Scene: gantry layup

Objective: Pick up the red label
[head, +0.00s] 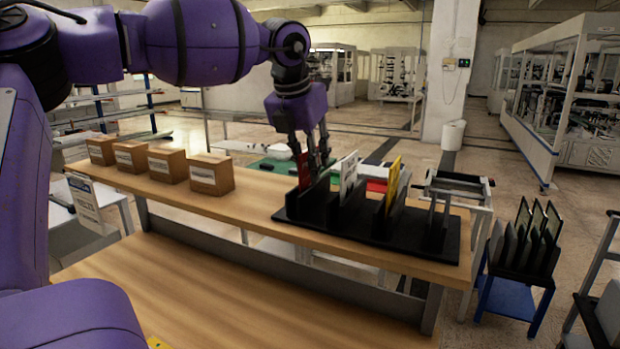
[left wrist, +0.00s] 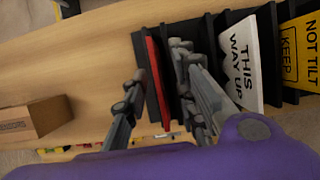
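The red label (head: 304,172) stands upright in the leftmost slot of a black rack (head: 362,229) on the wooden table. My left gripper (head: 311,158) reaches down from above at the label. In the left wrist view, the red label (left wrist: 157,84) shows as a thin edge between the two spread fingers of the left gripper (left wrist: 158,64). Gaps show on both sides, so the gripper appears open and not clamped on it. In the head view the fingers partly hide the label. My right gripper is in neither view.
A white THIS WAY UP label (left wrist: 242,62) and a yellow NOT TILT label (left wrist: 303,48) stand right of the red one in the rack. Several cardboard boxes (head: 211,174) line the table's left part. Bare table lies between boxes and rack.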

